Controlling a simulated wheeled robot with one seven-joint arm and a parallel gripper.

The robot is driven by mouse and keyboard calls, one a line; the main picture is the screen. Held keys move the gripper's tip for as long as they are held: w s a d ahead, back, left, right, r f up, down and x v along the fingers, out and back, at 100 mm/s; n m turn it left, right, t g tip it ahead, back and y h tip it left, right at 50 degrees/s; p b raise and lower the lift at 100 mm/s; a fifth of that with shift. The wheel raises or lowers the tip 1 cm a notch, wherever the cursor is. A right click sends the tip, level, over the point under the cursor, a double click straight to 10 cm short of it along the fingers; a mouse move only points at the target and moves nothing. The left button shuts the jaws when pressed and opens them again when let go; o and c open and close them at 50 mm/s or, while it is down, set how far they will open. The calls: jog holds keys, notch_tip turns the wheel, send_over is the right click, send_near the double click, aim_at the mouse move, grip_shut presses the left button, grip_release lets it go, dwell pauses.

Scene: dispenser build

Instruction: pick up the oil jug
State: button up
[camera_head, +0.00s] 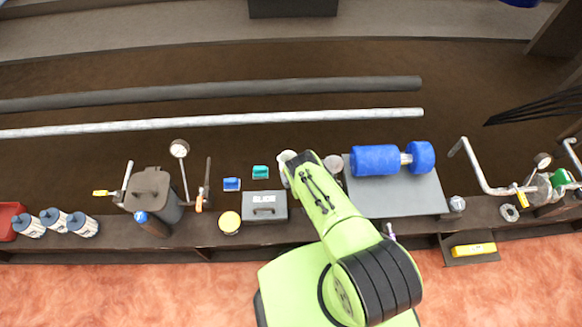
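I cannot tell for certain which thing is the oil jug. A dark grey lidded container (155,192) stands upright on the brown bench at the left, with thin tools close around it. A clear glass-like vessel (541,186) with a green part stands at the far right. My green arm reaches from the bottom centre to the middle of the bench. My gripper (289,163) is at its far end, well to the right of the dark container and far left of the clear vessel. Its fingers are mostly hidden, so I cannot see whether it is open.
A grey box (264,206), blue block (232,184), green block (260,172) and yellow tin (229,222) lie left of my arm. Right of it, a blue roller (376,160) lies on a grey plate (400,197). Long pipes (220,122) run behind.

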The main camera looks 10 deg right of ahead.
notch_tip(320, 180, down, 5)
jog(key=shift+r+b, duration=0.2)
jog(key=shift+b, duration=0.65)
jog(key=b+x, duration=0.2)
jog(key=x, duration=0.1)
jog(key=b+x, duration=0.1)
jog(key=x, duration=0.3)
jog(key=shift+w+r+b, duration=0.2)
jog(key=shift+w+b, duration=0.05)
jog(key=shift+b, duration=0.15)
jog(key=shift+r, duration=0.1)
jog(key=c, duration=1.1)
jog(key=shift+o, duration=0.2)
jog(key=shift+r, duration=0.1)
